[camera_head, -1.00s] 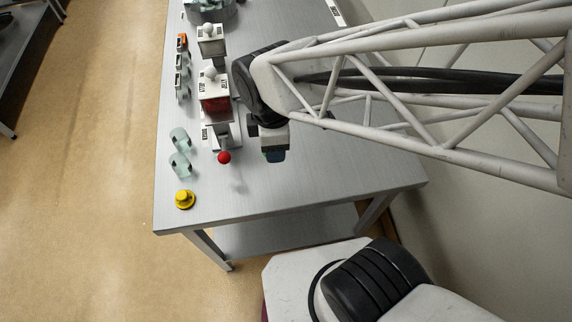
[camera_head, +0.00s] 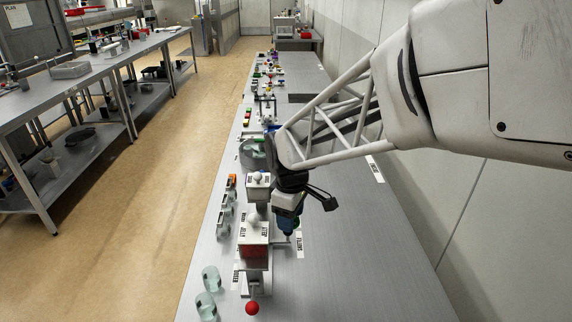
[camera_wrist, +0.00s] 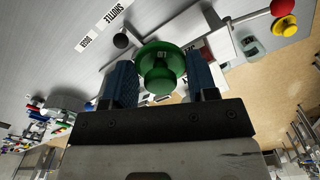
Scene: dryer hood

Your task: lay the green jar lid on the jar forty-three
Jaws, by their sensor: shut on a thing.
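The green jar lid (camera_wrist: 160,62), a round disc with a knob and a small label, is between the two blue fingers of my gripper (camera_wrist: 158,80) in the wrist view. My gripper is shut on it. In the head view my gripper (camera_head: 287,226) hangs over the bench, just right of a red and white box, and hides most of the lid. Two clear, greenish glass pieces (camera_head: 210,279) (camera_head: 206,306) stand at the near left edge of the bench. I cannot read a number forty-three, so I cannot tell which thing is that jar.
The red and white box (camera_head: 255,240) has a white ball on top, and a red ball knob (camera_head: 252,308) is nearer. Small holders (camera_head: 225,212) line the left edge. A SHUTTLE label (camera_head: 300,243) lies right of my gripper. The right side of the bench (camera_head: 370,260) is clear.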

